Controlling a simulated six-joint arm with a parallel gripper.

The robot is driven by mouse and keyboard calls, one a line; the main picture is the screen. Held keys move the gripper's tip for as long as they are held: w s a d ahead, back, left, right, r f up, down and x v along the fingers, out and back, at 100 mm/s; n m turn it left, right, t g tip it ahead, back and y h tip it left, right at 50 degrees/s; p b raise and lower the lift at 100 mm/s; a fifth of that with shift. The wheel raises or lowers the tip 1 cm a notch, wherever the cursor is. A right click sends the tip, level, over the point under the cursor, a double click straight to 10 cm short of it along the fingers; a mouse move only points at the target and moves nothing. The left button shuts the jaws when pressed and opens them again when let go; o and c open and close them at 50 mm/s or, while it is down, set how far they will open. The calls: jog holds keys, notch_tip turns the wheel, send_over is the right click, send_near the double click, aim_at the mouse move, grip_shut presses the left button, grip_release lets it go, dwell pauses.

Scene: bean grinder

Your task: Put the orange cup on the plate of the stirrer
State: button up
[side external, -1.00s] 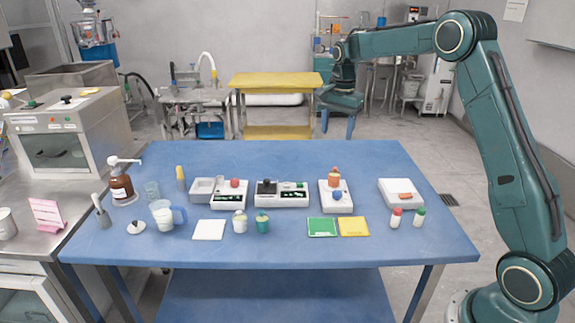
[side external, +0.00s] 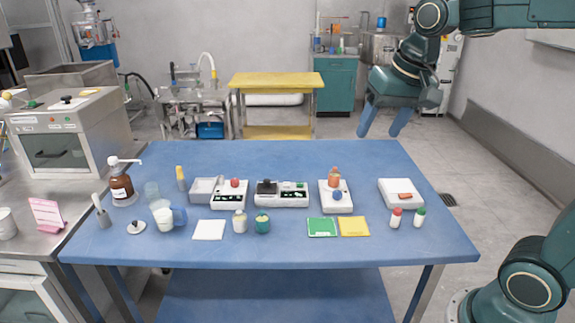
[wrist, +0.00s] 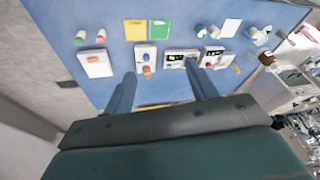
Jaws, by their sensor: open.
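A small orange, cup-like thing (side external: 334,179) stands on the back part of a white device with a blue knob (side external: 337,195). This device looks like the stirrer; its plate is hidden or too small to make out. Both also show in the wrist view, the orange thing (wrist: 147,71) beside the blue knob (wrist: 146,57). A second white device (side external: 401,187) to the right carries a flat orange-red piece (side external: 405,196). My gripper (side external: 382,130) is open and empty, fingers down, in the air near the table's back edge. Its fingers (wrist: 160,70) are spread in the wrist view.
The blue table (side external: 300,250) holds more devices (side external: 281,193), green and yellow pads (side external: 322,227), small bottles (side external: 396,217), a jug (side external: 163,216) and a brown pump bottle (side external: 121,185). The table's back right area and front strip are clear.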

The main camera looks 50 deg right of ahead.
jog(key=s+a+f+n+t, duration=0.1)
jog(key=s+a+f+n, duration=0.1)
jog(key=s, duration=0.4)
jog(key=s+a+f+n, duration=0.2)
jog(key=s+n, duration=0.1)
jog(key=s, duration=0.4)
jog(key=shift+f+n+t+y, duration=0.2)
jog(key=shift+n+t+y, duration=0.1)
jog(key=shift+n+t, duration=0.1)
